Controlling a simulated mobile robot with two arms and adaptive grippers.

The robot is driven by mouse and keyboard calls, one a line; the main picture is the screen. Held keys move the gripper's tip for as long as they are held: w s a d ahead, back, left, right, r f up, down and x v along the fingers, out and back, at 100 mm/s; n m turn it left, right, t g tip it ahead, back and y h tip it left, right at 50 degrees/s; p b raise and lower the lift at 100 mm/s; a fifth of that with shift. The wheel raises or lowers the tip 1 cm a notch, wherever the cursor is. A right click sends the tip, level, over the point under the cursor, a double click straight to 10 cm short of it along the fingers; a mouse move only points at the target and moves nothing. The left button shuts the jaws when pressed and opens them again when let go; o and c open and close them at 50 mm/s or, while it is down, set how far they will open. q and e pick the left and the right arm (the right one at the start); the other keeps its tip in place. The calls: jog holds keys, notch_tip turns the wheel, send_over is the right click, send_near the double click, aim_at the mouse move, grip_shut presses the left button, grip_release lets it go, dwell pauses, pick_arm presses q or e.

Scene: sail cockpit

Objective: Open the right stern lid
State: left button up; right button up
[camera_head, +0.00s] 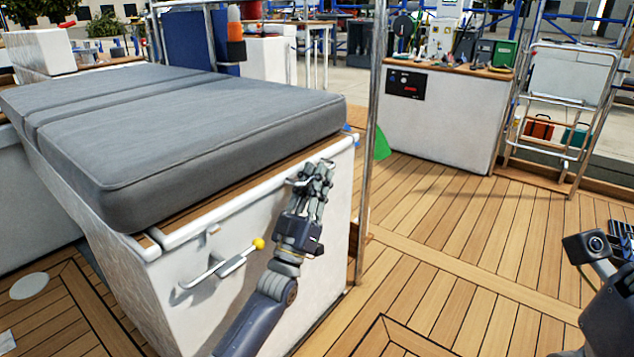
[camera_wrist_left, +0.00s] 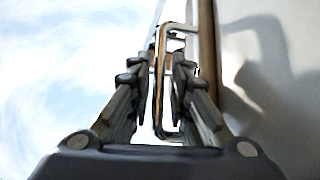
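The lid (camera_head: 245,208) shows as a white edge with a teak strip on top of a white locker (camera_head: 200,300). It looks down on the locker, under the front end of a grey cushion (camera_head: 180,140). My left gripper (camera_head: 315,172) is at the locker's end face, just below the lid's edge. In the left wrist view a shiny metal loop handle (camera_wrist_left: 160,105) lies between its fingers (camera_wrist_left: 163,75). The fingers are close together and look shut on it, though the contact is partly hidden. My right gripper is not in view.
A metal lever (camera_head: 215,270) with a yellow knob (camera_head: 259,243) sticks out of the locker face left of my left arm. A steel post (camera_head: 374,120) stands just right of the locker. Teak deck (camera_head: 440,230) lies clear to the right, before a white counter (camera_head: 440,120).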

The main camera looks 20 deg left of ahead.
pick_arm(q)
jog(key=shift+w+r, duration=0.2)
grip_shut()
jog(key=shift+r, duration=0.1)
